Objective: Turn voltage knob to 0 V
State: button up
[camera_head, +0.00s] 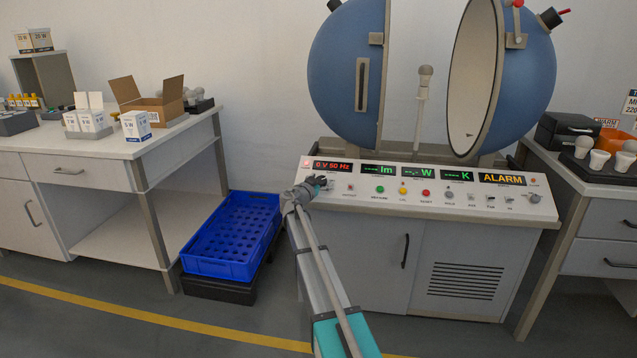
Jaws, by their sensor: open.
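The control panel (430,208) slopes along the front of the bench below the blue sphere. Its leftmost display (332,166) reads "0 V 50 Hz" in red. My gripper (321,181) is at the panel's left end, just below that display. It is open. The voltage knob is not clearly visible; my gripper and wrist cover the area under the display. I cannot tell whether the fingers touch the knob.
Green (380,189) and red (426,193) buttons and a grey knob (534,198) sit right of my gripper. The opened blue sphere (340,75) stands behind the panel, with a bulb (425,72) on a post. A blue crate (222,262) stands on the floor at left.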

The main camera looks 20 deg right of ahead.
jog(key=c, duration=1.1)
jog(key=shift+a, duration=0.35)
jog(key=shift+c, duration=0.2)
jog(key=shift+w+d, duration=0.1)
jog(key=shift+d, duration=0.15)
jog(key=shift+w, duration=0.1)
jog(key=o, duration=1.1)
jog(key=shift+o, duration=0.2)
jog(key=shift+s, duration=0.25)
